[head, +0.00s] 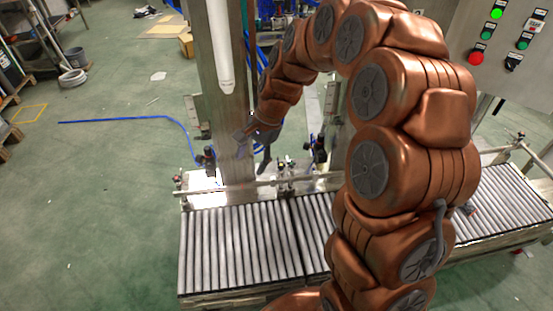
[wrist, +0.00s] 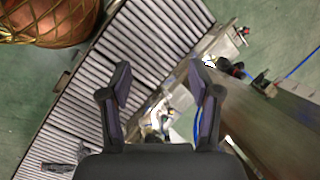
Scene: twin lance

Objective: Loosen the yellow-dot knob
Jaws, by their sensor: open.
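My gripper (wrist: 160,84) is open and empty in the wrist view, with its two dark fingers spread above the roller conveyor and its side rail. In the head view my gripper (head: 252,150) hangs in front of the steel post, above the rail. A small pale yellowish spot (wrist: 209,62) shows just beyond the right fingertip in the wrist view, beside a dark fitting with red on it (wrist: 230,68). I cannot tell whether this spot is the yellow dot of the knob. In the head view no yellow dot can be made out on the small rail clamps (head: 285,188).
The roller conveyor (head: 225,245) runs below, with a metal rail (head: 240,190) along its far side. A steel post (head: 233,110) stands behind my gripper. Dark fittings (head: 209,158) stand left of the post. A blue hose (head: 125,119) crosses the green floor. A button panel (head: 505,45) is upper right.

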